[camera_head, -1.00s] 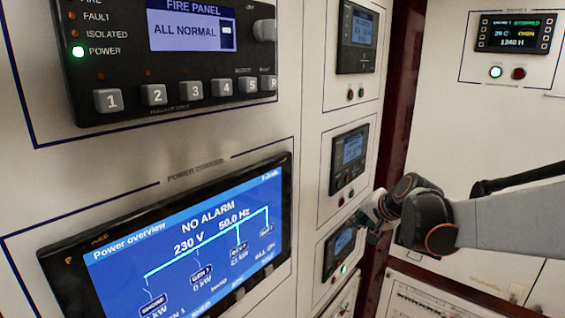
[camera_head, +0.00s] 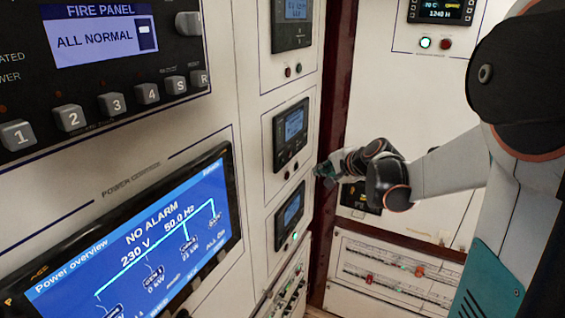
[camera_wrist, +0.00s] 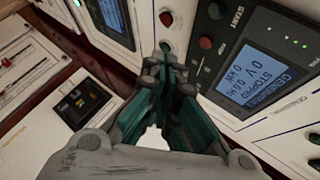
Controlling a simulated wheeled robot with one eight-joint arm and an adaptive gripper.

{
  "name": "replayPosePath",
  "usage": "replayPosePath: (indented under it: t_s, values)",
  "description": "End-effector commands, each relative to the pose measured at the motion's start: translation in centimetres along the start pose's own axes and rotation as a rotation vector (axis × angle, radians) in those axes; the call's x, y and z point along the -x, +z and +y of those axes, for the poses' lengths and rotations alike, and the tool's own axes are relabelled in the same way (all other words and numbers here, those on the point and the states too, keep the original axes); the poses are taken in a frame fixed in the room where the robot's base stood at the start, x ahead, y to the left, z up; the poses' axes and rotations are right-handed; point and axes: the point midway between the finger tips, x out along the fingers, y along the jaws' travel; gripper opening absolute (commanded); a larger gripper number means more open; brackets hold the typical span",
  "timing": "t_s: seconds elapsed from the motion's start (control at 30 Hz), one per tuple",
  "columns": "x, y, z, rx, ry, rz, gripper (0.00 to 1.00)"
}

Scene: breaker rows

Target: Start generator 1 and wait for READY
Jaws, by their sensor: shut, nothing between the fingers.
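In the wrist view a generator controller has a lit screen (camera_wrist: 250,82) reading STOPPED, 0 V and 0 kW; its generator number is not clearly legible. Beside the screen are a green button (camera_wrist: 216,11) under the START label and a red button (camera_wrist: 206,43). My gripper (camera_wrist: 166,62) is shut and empty, in front of the panel and beside these buttons, with no visible contact. In the head view my gripper (camera_head: 325,170) is right of the column of controllers, near the middle controller (camera_head: 290,135) and lower controller (camera_head: 290,215).
The power overview screen (camera_head: 140,245) shows NO ALARM, 230 V and 50.0 Hz. The fire panel (camera_head: 100,38) reads ALL NORMAL. An engine panel (camera_head: 440,12) is on the right wall. Breaker rows (camera_head: 395,275) sit low. A black unit (camera_wrist: 84,98) is left of my fingers.

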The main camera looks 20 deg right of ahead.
Motion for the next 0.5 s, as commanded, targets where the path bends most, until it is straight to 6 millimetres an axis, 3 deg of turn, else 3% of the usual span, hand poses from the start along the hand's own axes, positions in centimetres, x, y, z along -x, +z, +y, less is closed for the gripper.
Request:
replayPosePath:
  t_s: [0.5]
  values:
    - [-4.3, 3.2, -3.1, 0.003, 0.000, -0.002, 0.00]
